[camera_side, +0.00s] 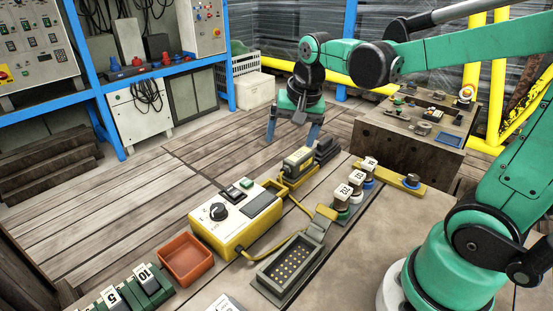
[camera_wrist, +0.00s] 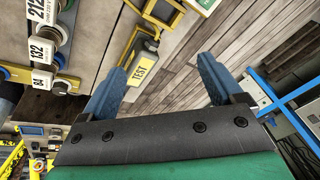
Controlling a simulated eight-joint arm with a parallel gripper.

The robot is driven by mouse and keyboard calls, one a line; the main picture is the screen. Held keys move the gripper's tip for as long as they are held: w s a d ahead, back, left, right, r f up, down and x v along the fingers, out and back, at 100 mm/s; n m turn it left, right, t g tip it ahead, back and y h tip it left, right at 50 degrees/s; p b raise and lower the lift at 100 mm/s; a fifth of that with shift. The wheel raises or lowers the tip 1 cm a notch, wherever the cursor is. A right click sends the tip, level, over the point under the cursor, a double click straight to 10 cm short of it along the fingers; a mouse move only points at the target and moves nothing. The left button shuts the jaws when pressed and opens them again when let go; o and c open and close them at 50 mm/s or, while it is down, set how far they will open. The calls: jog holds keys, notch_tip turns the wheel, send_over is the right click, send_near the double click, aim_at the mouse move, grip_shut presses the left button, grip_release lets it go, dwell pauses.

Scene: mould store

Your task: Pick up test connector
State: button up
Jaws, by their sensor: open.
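The test connector (camera_side: 299,158) is a dark grey block with a yellow label, sitting at a yellow holder on the bench, just behind the yellow control box. In the wrist view the connector (camera_wrist: 143,68) shows its "TEST" label, close to the left finger and left of the middle of the gap. My gripper (camera_side: 291,134) is open and empty, with its blue fingers pointing down above and behind the connector. In the wrist view my gripper (camera_wrist: 162,65) shows both fingers wide apart. I cannot tell the exact height gap.
A yellow control box (camera_side: 228,232) with a knob and a yellow cable stands in front. Numbered plugs (camera_side: 344,198) stand to the right. A grey pinned socket (camera_side: 285,275) and an orange tray (camera_side: 186,255) lie nearer. A dark block (camera_side: 327,149) is close behind the connector.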

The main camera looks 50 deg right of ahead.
aim_at(299, 154)
jog(key=w+d+f+m+g, duration=0.1)
jog(key=d+m, duration=0.1)
jog(key=w+d+f+m+g, duration=0.1)
jog(key=d+f+m, duration=0.1)
jog(key=d+m, duration=0.1)
jog(key=w+d+f+m+g, duration=0.1)
jog(key=d+f+m, duration=0.1)
jog(key=m, duration=0.1)
jog(key=shift+w+d+y, duration=0.15)
jog(key=shift+y, duration=0.25)
jog(key=shift+d+f+m, duration=0.15)
jog(key=shift+f+m, duration=0.05)
jog(key=shift+m, duration=0.1)
jog(key=shift+f, duration=2.75)
grip_shut()
